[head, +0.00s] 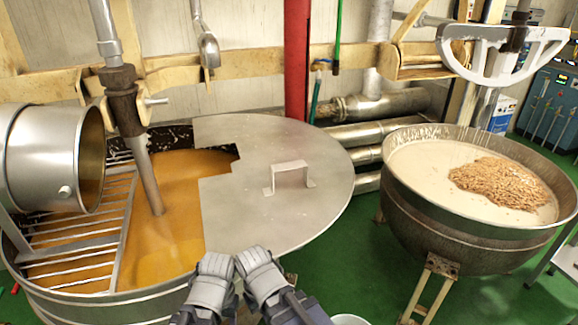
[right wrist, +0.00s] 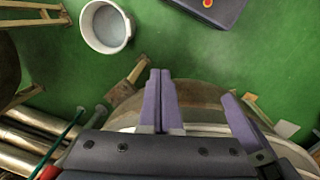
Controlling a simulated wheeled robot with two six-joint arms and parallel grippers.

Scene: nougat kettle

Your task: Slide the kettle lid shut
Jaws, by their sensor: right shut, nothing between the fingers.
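The kettle lid (head: 235,135) is a flat grey metal plate with a stepped left edge and a raised handle (head: 290,168). It lies over the right side of the kettle (head: 110,305) and reaches out past it to the right. The kettle's left part is uncovered and shows orange-brown liquid (head: 180,200). My left gripper (head: 213,278) and right gripper (head: 258,268) are side by side at the lid's near edge, left of the handle and apart from it. In the right wrist view my right gripper (right wrist: 159,78) has its purple fingers together, empty. The left fingertips cannot be made out.
A grate (head: 80,245), a tilted metal drum (head: 45,155) and a stirrer shaft (head: 145,175) occupy the kettle's left. A second bowl (head: 440,215) with white mix and nuts stands right. A white bucket (right wrist: 106,27) stands on the green floor.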

